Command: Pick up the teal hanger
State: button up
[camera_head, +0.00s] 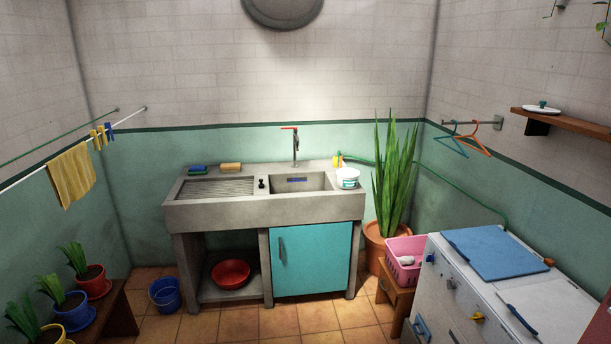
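The teal hanger (450,148) hangs from a short metal wall rail (486,123) on the right wall, above the green dado line. An orange hanger (481,149) hangs close beside it on the right, and the two seem to overlap in the picture. Both hangers look empty and thin. I cannot tell exactly how the teal hook sits on the rail. My gripper is not in view.
Below the hangers stand a tall potted plant (394,180), a pink basket (404,258) on a wooden stool, and a white appliance (470,285) with a blue board (495,252). A wooden shelf (565,125) juts out at right. Tiled floor (290,322) shows before the sink.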

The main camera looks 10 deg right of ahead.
aim_at(465, 154)
jog(key=u, duration=0.2)
jog(key=i, duration=2.25)
jog(key=z, duration=0.8)
jog(key=i, duration=1.25)
jog(key=z, duration=0.45)
